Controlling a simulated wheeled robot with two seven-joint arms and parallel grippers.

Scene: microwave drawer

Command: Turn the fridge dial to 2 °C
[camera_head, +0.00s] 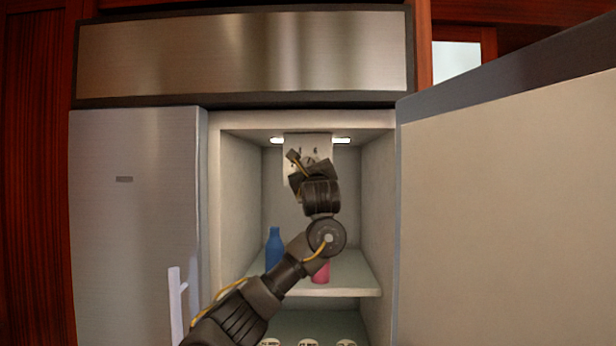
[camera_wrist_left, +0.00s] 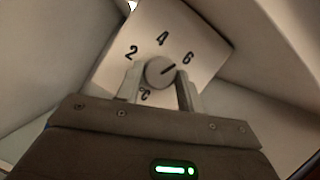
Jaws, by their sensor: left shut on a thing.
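The fridge dial (camera_wrist_left: 157,67) is a round grey knob on a pale panel (camera_wrist_left: 199,32) printed 2, 4, 6 and °C. Its dark mark points up and right, toward the 6. My left gripper (camera_wrist_left: 160,80) has a finger on each side of the knob and is shut on it. In the head view the same panel (camera_head: 291,175) hangs at the top back of the open fridge compartment. My left gripper (camera_head: 311,168) is in front of it there and hides most of the dial. My right gripper is not in view.
A blue bottle (camera_head: 274,245) and a pink item (camera_head: 321,273) stand on the shelf (camera_head: 349,275) below my left arm. The open fridge door (camera_head: 510,210) stands to the right. Several round white items (camera_head: 346,342) show at the bottom. A closed steel door (camera_head: 135,220) is at left.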

